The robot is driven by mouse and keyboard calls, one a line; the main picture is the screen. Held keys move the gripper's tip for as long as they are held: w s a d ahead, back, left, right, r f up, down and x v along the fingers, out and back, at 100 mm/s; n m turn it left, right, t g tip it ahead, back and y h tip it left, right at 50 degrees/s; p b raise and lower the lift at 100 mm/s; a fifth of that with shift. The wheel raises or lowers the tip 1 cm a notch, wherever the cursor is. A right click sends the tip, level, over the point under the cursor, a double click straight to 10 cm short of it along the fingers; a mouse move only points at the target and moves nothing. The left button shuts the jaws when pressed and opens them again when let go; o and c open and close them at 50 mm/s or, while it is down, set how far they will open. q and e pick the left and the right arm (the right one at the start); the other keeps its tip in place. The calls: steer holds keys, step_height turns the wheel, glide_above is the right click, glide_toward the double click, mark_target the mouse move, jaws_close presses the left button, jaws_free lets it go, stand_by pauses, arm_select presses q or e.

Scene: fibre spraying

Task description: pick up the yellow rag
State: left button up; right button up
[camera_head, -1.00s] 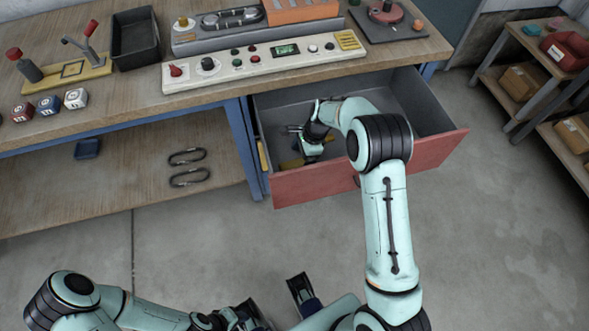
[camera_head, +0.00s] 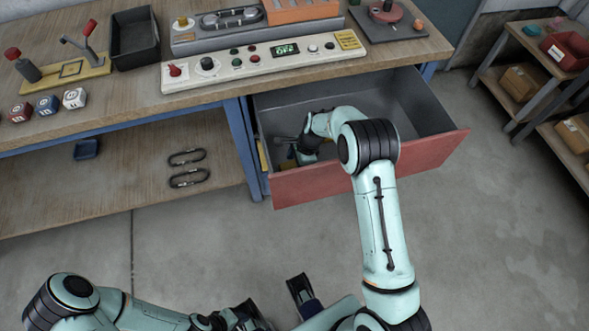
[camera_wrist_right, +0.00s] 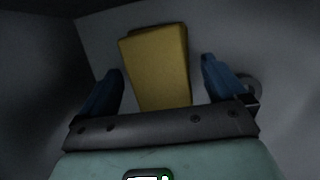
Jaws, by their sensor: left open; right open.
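The yellow rag (camera_wrist_right: 158,65) shows in the right wrist view as a folded, block-like yellow piece. It lies between the two blue fingers of my right gripper (camera_wrist_right: 161,68), with a gap on each side. That gripper is open. In the head view my right gripper (camera_head: 291,150) is down inside the open drawer (camera_head: 420,160), near its left front corner. There my arm and the drawer front mostly hide the rag. My left gripper (camera_head: 273,292) is open and empty at the bottom of the head view, away from the drawer.
The drawer's red front and grey walls surround my right gripper. The workbench (camera_head: 120,90) above holds a control panel (camera_head: 265,62) and a black tray (camera_head: 135,38). A shelf (camera_head: 500,75) with boxes stands at the right. The floor in front is clear.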

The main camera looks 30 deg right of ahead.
steer(key=c, duration=1.1)
steer(key=shift+o, duration=0.2)
steer(key=shift+r, duration=0.1)
step_height(320, 180, up, 20)
steer(key=p, duration=0.3)
steer(key=shift+r, duration=0.15)
steer(key=shift+o, duration=0.9)
steer(key=shift+r, duration=0.1)
steer(key=shift+c, duration=0.4)
